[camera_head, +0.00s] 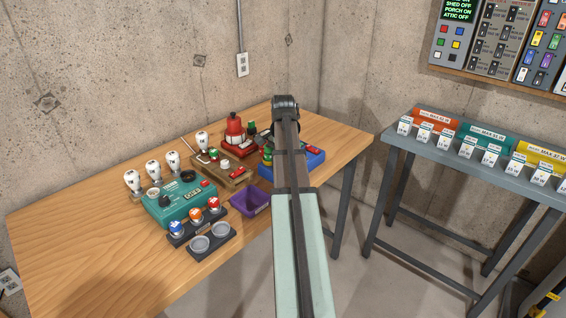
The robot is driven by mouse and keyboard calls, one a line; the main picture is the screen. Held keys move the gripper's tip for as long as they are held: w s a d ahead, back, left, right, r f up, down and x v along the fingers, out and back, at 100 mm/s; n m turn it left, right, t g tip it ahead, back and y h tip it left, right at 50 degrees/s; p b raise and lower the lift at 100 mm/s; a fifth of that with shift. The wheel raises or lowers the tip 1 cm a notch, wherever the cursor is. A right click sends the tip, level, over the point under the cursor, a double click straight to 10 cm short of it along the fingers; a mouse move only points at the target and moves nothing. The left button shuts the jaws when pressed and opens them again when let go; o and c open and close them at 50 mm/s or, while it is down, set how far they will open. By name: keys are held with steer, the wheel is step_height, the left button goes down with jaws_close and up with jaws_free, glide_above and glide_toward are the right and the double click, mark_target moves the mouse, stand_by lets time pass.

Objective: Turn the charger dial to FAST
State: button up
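A teal box (181,203) with a dark knob (165,201) on its top stands on the wooden table, left of my arm. A blue unit (308,163) with a red part on top stands farther right, partly hidden behind my arm. I cannot tell for sure which of these is the charger, and no FAST mark can be read at this size. My arm rises from the bottom of the view to a dark joint in front of the table's far right part. My gripper is hidden behind the arm; its fingers cannot be made out.
Several white bulbs (153,169) stand behind the teal box. Coloured bulbs (196,214), a tray with two round cups (212,244) and a purple bin (250,203) are in front. A red device (235,130) stands farther back. The wooden table's (80,255) front left is clear. A grey bench (455,160) stands right.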

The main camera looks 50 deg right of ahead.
steer(key=o, duration=1)
steer(key=shift+o, duration=0.2)
step_height(320, 180, up, 14)
stand_by(0.4)
steer(key=shift+f, duration=0.1)
